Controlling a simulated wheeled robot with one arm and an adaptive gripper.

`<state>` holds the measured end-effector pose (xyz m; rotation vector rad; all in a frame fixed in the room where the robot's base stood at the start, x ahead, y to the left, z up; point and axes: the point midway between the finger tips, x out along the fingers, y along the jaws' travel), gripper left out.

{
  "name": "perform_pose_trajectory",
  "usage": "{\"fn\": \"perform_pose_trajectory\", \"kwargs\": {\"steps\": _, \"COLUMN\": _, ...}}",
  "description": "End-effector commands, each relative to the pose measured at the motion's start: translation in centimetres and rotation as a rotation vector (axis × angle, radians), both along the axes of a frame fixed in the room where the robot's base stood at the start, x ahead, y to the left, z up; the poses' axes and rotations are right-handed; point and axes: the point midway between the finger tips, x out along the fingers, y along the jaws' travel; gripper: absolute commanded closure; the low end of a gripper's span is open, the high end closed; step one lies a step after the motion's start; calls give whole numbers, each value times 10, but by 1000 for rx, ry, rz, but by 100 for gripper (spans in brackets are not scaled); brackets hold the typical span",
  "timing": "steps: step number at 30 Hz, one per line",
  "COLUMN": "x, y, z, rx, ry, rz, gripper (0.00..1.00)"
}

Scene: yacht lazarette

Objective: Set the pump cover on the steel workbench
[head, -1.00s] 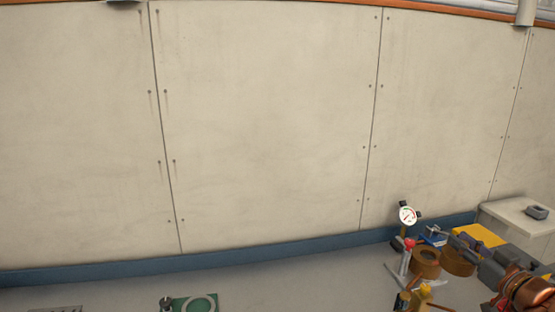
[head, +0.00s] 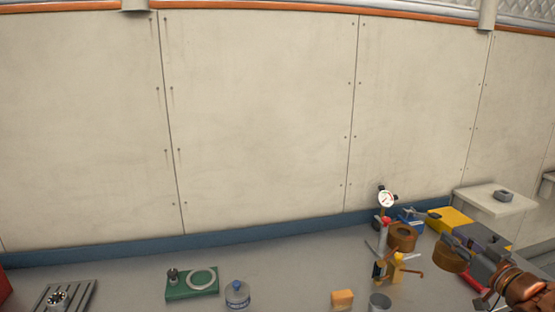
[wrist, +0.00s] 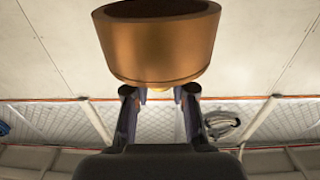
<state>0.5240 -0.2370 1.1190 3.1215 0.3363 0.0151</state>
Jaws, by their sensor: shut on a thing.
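The pump cover (head: 449,258), a round bronze piece, is at the right of the head view. My gripper (head: 469,247) is shut on it, with my arm coming in from the lower right. In the wrist view the cover (wrist: 155,45) fills the top middle, beyond the fingers of my gripper (wrist: 160,92). The steel workbench (head: 130,270) is the long grey surface along the wall. The cover overlaps its right part in the head view; I cannot tell how high it is above it.
A similar bronze ring (head: 402,236), a gauge (head: 387,199) on a stand and a yellow-and-black tool (head: 392,268) crowd the right. Clear grey surface lies between.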

Motion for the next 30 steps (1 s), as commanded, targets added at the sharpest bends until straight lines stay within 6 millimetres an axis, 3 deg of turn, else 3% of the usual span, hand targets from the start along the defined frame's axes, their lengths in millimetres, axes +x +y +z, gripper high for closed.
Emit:
{"fn": "perform_pose_trajectory", "kwargs": {"steps": 14, "x": 50, "y": 19, "z": 0, "rx": 2, "ry": -14, "rz": -26, "gripper": 100}}
{"fn": "perform_pose_trajectory", "kwargs": {"steps": 23, "x": 106, "y": 46, "z": -1, "rx": -2, "ry": -26, "rz": -75, "gripper": 100}}
{"fn": "perform_pose_trajectory", "kwargs": {"steps": 30, "x": 147, "y": 79, "z": -4, "rx": -4, "ry": -29, "rz": -115, "gripper": 100}}
